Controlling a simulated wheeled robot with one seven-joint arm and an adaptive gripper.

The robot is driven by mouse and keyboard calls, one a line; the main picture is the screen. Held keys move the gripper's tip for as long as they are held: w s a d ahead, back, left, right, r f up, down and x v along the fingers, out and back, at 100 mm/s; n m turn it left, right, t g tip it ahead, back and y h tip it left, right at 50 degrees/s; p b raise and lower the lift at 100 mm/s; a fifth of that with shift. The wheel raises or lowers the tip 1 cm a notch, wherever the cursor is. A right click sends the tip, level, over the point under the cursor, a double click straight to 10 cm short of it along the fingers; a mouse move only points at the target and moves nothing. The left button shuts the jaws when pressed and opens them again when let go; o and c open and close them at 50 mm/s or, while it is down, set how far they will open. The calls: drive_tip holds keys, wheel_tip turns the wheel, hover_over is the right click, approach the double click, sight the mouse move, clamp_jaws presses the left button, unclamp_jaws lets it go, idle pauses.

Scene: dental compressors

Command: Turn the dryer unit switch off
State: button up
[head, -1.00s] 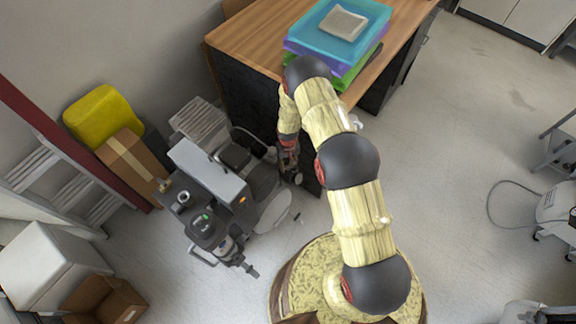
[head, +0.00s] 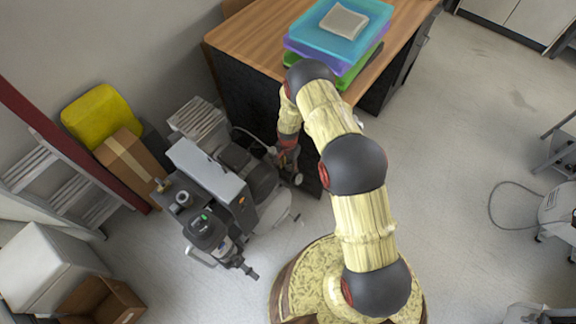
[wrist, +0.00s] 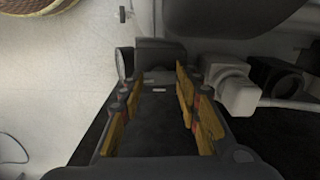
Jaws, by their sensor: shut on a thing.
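The compressor machine with its grey box-shaped dryer unit (head: 212,172) stands on the floor left of my arm in the head view. A small orange spot (head: 241,200), perhaps the switch, shows on the unit's dark end face. My gripper (head: 290,163) is low beside the machine's right side, near the desk. In the wrist view my gripper (wrist: 157,112) has its fingers on both sides of a dark block (wrist: 156,128), shut on it. The block seems to be part of the machine. A round gauge (wrist: 124,63) sits just beyond the left finger. I cannot make out the switch in this view.
A wooden desk (head: 250,45) with stacked trays (head: 340,30) stands behind my arm. A cardboard box (head: 131,160), a yellow item (head: 100,112) and a ladder (head: 45,172) are at the left. Open floor (head: 450,150) lies to the right.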

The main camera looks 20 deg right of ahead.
sight(288, 166)
drive_tip(key=shift+m, duration=0.5)
drive_tip(key=o, duration=1.2)
drive_tip(key=shift+c, duration=0.2)
drive_tip(key=shift+r, duration=0.1)
wheel_tip(288, 166, up, 12)
idle(0.3)
